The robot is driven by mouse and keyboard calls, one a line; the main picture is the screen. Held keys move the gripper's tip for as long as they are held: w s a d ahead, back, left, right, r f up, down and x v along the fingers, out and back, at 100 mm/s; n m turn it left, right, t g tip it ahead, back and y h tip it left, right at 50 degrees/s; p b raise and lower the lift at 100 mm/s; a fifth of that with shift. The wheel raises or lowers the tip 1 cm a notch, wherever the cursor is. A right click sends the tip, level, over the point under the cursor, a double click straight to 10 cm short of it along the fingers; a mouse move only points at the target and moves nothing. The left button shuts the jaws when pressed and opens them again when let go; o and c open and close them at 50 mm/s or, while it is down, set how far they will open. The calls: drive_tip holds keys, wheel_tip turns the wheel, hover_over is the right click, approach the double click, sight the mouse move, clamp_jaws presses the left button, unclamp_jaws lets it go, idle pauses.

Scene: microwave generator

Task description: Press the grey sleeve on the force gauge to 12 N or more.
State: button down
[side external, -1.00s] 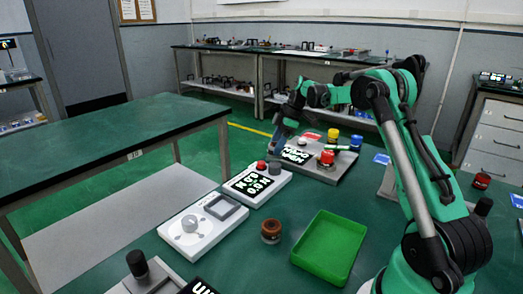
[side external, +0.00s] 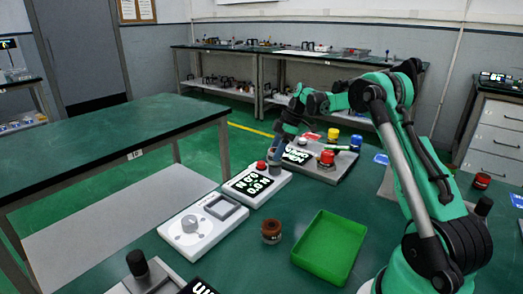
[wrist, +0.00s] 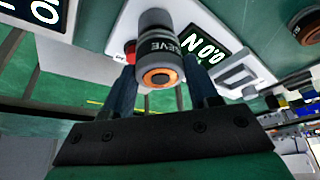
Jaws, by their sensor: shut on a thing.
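The force gauge (side external: 250,196) is a white box with a black display reading 0.0 N and a red knob (side external: 261,166) at its far end. My gripper (side external: 275,160) is down at that end, beside the red knob. In the wrist view my gripper (wrist: 160,72) has its dark blue fingers on either side of the grey sleeve (wrist: 156,45), shut on it. The sleeve has a dark lettered band and an orange ring around a dark centre on the end facing the camera.
A white device with a grey knob (side external: 190,224) stands left of the gauge. A brown-topped jar (side external: 271,230) and a green tray (side external: 329,250) stand in front. A grey panel (side external: 318,168) with red, yellow and blue parts is close on the right.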

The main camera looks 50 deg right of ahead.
drive_tip(key=shift+f, duration=0.9)
idle(1.3)
idle(0.8)
drive_tip(key=shift+r, duration=3.55)
drive_tip(key=shift+a, duration=0.1)
drive_tip(key=s+a+r+m+h, duration=0.1)
drive_tip(key=a+m, duration=0.2)
drive_tip(key=a, duration=0.5)
drive_tip(key=s+a+r+m+t+h, duration=0.1)
drive_tip(key=s+a+r+m, duration=0.1)
drive_tip(key=a, duration=0.5)
drive_tip(key=s+a+r+m+h, duration=0.1)
drive_tip(key=a+m, duration=0.3)
drive_tip(key=a, duration=0.4)
drive_tip(key=shift+s+a+r, duration=0.3)
drive_tip(key=shift+s+r, duration=0.15)
drive_tip(key=shift+s, duration=0.25)
